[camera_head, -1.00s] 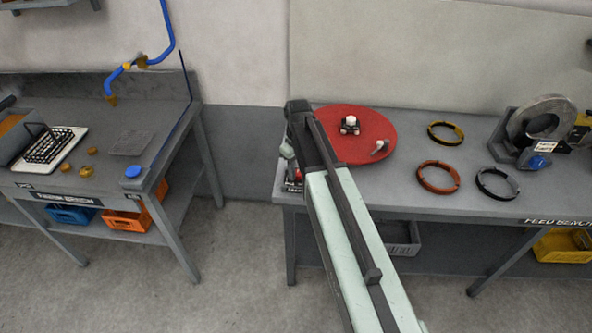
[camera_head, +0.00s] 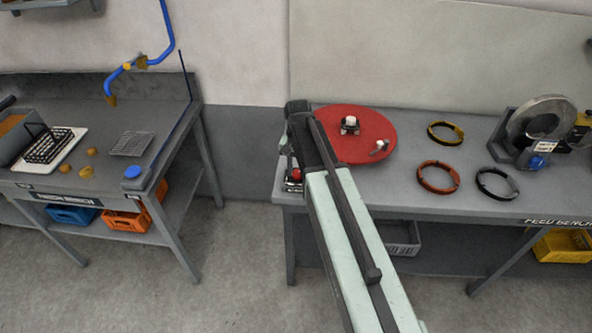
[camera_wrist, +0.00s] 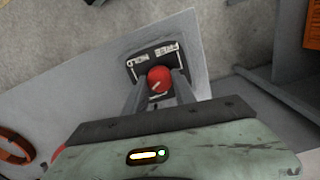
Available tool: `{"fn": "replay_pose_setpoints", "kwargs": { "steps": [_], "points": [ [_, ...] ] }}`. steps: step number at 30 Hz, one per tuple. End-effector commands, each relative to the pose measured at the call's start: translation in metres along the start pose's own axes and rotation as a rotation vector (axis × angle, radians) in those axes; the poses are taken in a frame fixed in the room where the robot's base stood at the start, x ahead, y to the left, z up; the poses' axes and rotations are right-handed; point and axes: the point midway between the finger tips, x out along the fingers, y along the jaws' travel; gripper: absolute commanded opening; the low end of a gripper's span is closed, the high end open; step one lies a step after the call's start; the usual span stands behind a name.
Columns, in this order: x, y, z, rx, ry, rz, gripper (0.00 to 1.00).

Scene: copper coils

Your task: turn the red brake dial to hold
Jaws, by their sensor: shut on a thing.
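The red brake dial (camera_wrist: 159,79) is in the middle of the wrist view, on a dark plate (camera_wrist: 134,72) with white FREE and HOLD lettering along its far edge. A pale mark shows on the dial's face; I cannot tell surely which word it points to. My gripper (camera_wrist: 160,88) has a finger on either side of the dial and is shut on it. In the head view the dial (camera_head: 296,173) is a small red spot at the bench's left front corner, partly hidden by my arm.
The grey feed bench (camera_head: 400,197) bears a red disc (camera_head: 372,128), an orange ring (camera_head: 438,177), a yellow ring (camera_head: 445,132), a dark ring (camera_head: 497,184) and a coil stand (camera_head: 540,130). Another bench (camera_head: 150,155) stands left, across a floor gap.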

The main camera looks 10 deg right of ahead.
Motion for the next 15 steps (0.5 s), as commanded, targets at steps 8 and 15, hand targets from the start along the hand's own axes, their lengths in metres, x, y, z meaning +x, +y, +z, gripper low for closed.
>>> {"fn": "replay_pose_setpoints", "kwargs": {
  "steps": [8, 15],
  "points": [
    [-0.0001, -0.0008, -0.0003, 0.233, 0.001, -0.002, 0.00],
    [-0.0001, -0.0010, -0.0003, 0.381, 0.000, -0.003, 0.00]
  ]
}}
